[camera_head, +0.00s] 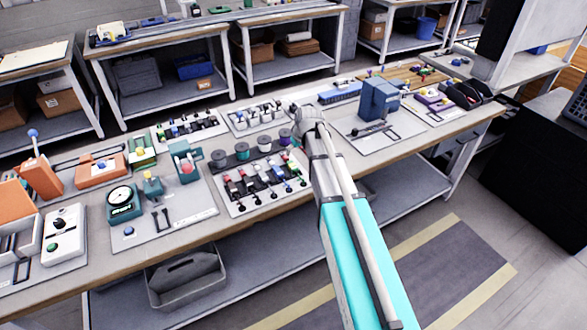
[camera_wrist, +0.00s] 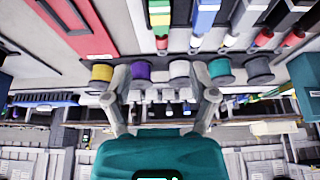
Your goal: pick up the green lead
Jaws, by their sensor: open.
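The green lead (camera_wrist: 160,8) shows at the top edge of the wrist view, with a green and yellow body and a red part toward the spools; its upper end is cut off. In the head view, a small green part (camera_head: 291,167) at the right end of the lead rack appears to be the same lead, beside my arm. My gripper (camera_wrist: 160,85) is open and empty, its two fingers spread below the lead in the wrist view, apart from it.
A blue lead (camera_wrist: 207,17) lies right beside the green one in the wrist view, with other leads beyond it. A row of spools, including purple (camera_wrist: 140,72) and yellow (camera_wrist: 102,73), stands close to the fingers. The lead rack (camera_head: 226,206) sits on the crowded workbench (camera_head: 190,240).

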